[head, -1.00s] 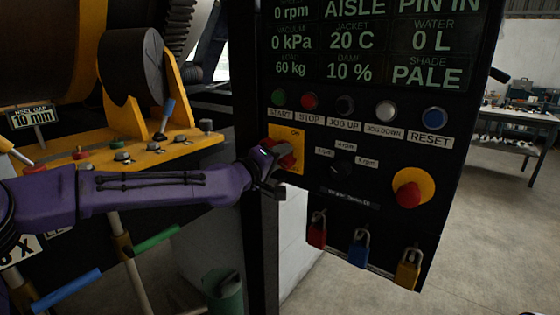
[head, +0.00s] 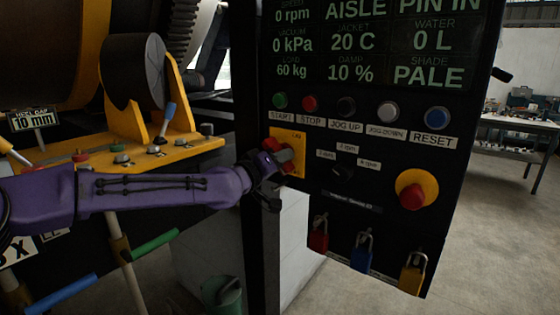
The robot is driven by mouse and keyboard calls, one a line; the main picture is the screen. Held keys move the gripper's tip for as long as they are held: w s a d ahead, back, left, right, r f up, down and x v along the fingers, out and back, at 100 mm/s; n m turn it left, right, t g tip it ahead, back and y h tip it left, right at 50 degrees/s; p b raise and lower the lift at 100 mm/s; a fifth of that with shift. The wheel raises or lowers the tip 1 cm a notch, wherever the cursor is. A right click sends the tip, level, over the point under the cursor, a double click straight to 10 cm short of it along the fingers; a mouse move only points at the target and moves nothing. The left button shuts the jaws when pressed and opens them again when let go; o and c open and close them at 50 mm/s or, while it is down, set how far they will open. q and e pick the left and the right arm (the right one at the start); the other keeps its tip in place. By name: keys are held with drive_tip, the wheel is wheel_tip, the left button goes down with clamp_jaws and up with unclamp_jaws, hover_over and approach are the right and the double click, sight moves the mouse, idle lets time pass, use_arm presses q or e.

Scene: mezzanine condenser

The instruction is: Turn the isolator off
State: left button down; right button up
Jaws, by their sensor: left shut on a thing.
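The isolator is a red rotary handle (head: 271,145) on a yellow plate (head: 299,165) at the left edge of the black control panel. A small label sits at the plate's top right; its text is too small to read surely. My left gripper (head: 280,158) reaches in from the left on a purple arm and is shut on the red handle. The fingers cover part of the handle, so its exact angle is hard to tell. My right gripper is not in view.
The panel (head: 300,215) carries a button row, a small black selector (head: 342,172), a red emergency stop (head: 412,195) on yellow, and red, blue and yellow padlocks (head: 363,252) below. A yellow machine bracket (head: 180,150) stands left. A bench (head: 515,125) stands far right.

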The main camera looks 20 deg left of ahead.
use_arm(q)
drive_tip(key=shift+f, duration=0.1)
drive_tip(key=c, duration=0.9)
unclamp_jaws()
drive_tip(key=p+v, duration=0.1)
drive_tip(key=v, duration=0.9)
drive_tip(key=shift+s+a, duration=0.15)
drive_tip(key=shift+s, duration=0.15)
